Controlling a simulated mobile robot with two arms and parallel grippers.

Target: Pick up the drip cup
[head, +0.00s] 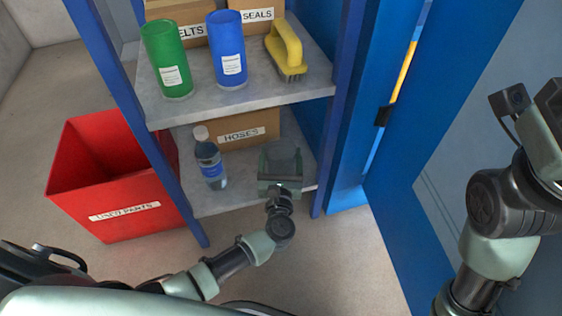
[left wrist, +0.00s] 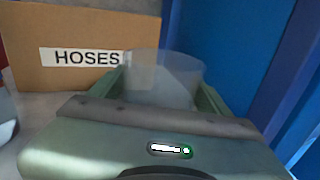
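The drip cup (left wrist: 165,75) is a clear, see-through cup in front of the HOSES box, at the right of the lower shelf. It also shows faintly in the head view (head: 284,155). My left gripper (head: 280,172) reaches in from the front at the cup. In the left wrist view its two green fingers (left wrist: 163,92) lie on either side of the cup, with no clear gap. I cannot tell whether they press on it, nor whether its base rests on the shelf. My right arm is at the right edge; its fingertips are not visible.
The blue cabinet's lower shelf (head: 215,202) also holds a water bottle (head: 210,160) and the HOSES box (head: 247,128). The upper shelf carries green and blue canisters, a yellow brush and boxes. A red bin (head: 110,180) stands left; the open blue door is right.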

